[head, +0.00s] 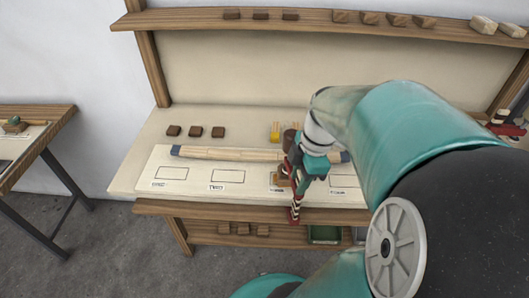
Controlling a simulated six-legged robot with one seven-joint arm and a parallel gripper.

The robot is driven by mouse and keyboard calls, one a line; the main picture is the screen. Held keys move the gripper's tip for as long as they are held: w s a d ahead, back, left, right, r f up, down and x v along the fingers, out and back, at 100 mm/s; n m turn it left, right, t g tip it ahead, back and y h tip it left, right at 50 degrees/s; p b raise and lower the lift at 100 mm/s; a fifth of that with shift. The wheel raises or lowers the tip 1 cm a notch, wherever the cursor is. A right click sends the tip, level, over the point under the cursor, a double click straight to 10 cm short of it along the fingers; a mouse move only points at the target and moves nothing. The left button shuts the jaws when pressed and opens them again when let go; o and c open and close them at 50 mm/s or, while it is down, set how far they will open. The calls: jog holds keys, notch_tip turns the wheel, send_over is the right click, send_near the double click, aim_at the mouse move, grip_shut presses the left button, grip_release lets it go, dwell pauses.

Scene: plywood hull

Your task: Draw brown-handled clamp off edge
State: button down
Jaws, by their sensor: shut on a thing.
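My gripper (309,168) is at the front right of the workbench, beside the long pale plank. It is shut on the brown-handled clamp, whose red and dark body (295,206) hangs down past the bench's front edge. The view is small, and my gripper covers part of the clamp, so its handle and jaws cannot be made out clearly. The plank (228,154) lies along a white board (200,172), with dark blue ends. I cannot tell whether the clamp touches the plank.
Brown blocks (196,131) sit behind the plank at left; yellow pieces (275,132) stand behind it nearer my gripper. A shelf (330,20) with several blocks runs above. A side table (35,135) stands at left. Open floor (110,250) lies in front.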

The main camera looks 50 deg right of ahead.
jog(key=shift+s+a, duration=1.1)
jog(key=shift+a, duration=0.2)
jog(key=shift+s+a+r, duration=0.1)
jog(key=shift+s+a, duration=1.5)
jog(key=shift+a, duration=0.25)
notch_tip(320, 180, up, 17)
dwell(1.7)
